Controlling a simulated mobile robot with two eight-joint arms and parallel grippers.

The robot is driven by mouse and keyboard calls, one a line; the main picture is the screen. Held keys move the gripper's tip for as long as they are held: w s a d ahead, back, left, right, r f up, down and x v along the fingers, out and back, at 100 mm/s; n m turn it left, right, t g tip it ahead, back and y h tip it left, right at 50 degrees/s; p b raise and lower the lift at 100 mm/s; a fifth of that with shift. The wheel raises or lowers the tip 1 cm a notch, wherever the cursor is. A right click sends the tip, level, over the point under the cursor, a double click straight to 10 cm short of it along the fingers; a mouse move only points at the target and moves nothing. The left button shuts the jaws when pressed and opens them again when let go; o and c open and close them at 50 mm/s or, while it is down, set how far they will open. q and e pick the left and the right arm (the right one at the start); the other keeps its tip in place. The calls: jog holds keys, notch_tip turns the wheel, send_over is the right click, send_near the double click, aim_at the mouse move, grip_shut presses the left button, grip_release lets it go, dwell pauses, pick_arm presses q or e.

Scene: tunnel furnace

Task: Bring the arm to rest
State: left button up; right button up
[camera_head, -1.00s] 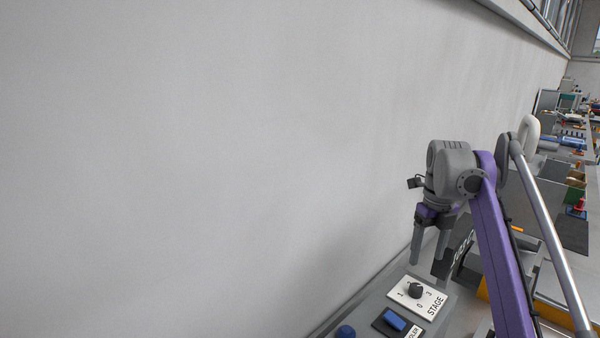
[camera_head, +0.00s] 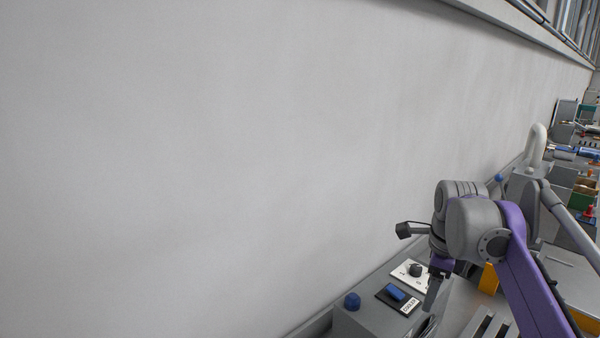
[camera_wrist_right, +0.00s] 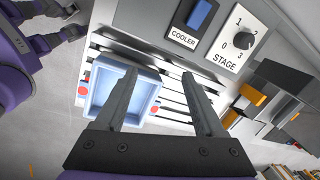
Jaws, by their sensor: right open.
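My right gripper (camera_head: 432,292) hangs pointing down near the control box (camera_head: 366,320) at the lower right of the head view. In the right wrist view its two fingers (camera_wrist_right: 160,82) are apart, with nothing gripped between them. A light blue tray (camera_wrist_right: 84,92) lies beyond the left finger, which covers part of it. Whether finger and tray touch is unclear. A purple and grey part of my other arm (camera_wrist_right: 25,60) shows at the upper left of the wrist view; its jaw opening is not clear.
The box carries a STAGE dial (camera_head: 416,269), a blue COOLER switch (camera_head: 396,293) and a blue knob (camera_head: 352,301). A pale wall (camera_head: 200,160) fills the left. Slatted rails (camera_wrist_right: 150,60) and yellow-edged blocks (camera_wrist_right: 252,95) lie near the right gripper. Cluttered benches stand far right.

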jog(key=s+a+f+n+t, duration=0.2)
jog(key=s+a+f+n, duration=0.2)
jog(key=s+f+n, duration=0.6)
jog(key=s+a+f+n+t, duration=0.2)
jog(key=s+a+f+n, duration=0.3)
jog(key=s+f+n, duration=0.6)
jog(key=n, duration=0.3)
jog(key=shift+a+t, duration=0.15)
jog(key=shift+t, duration=0.15)
